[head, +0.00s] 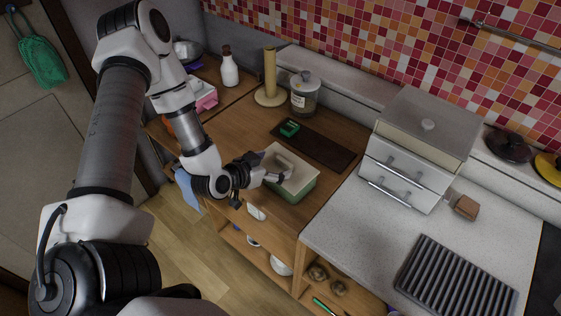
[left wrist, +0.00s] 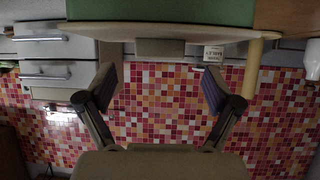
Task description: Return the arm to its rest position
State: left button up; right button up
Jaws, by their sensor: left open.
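My left gripper (head: 276,174) reaches in from the left at the green box (head: 290,190) on the wooden counter. The box has a pale lid (head: 299,178) with a raised handle (head: 284,160). In the left wrist view, my left gripper (left wrist: 160,84) has its two fingers spread wide with nothing between them. There the handle (left wrist: 160,47) shows beyond the fingertips, with the pale lid (left wrist: 110,30) and green box (left wrist: 160,10) at the top. The gripper looks close to the handle; I cannot tell the exact gap. My right gripper is not in view.
A dark board (head: 325,150) with a green sponge-like item (head: 289,128), a paper-towel stand (head: 270,72), a glass jar (head: 304,97) and a white bottle (head: 229,70) stand behind the box. A white drawer unit (head: 405,180) and a ribbed rack (head: 455,280) are to the right.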

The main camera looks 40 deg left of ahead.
pick_arm(q)
jog(key=v, duration=0.4)
jog(key=shift+f, duration=0.1)
jog(key=shift+w, duration=0.15)
jog(key=s+d+f+g, duration=0.2)
jog(key=f, duration=0.1)
jog(key=s+d+f+g, duration=0.1)
jog(key=s+d+f, duration=0.1)
jog(key=f, duration=0.1)
jog(key=s+d+f+g, duration=0.2)
jog(key=s+f, duration=0.1)
jog(key=shift+g+h, duration=0.3)
jog(key=s+d+f+n+g+y, duration=0.1)
jog(key=s+d+f+g, duration=0.15)
jog(key=s, duration=0.35)
jog(key=s+d+f+n+g+y, duration=0.1)
jog(key=s+f+g, duration=0.3)
jog(key=s, duration=0.2)
notch_tip(320, 180, down, 6)
jog(key=s+b, duration=0.1)
jog(key=b, duration=0.5)
jog(key=shift+s+f, duration=0.2)
jog(key=shift+f, duration=0.05)
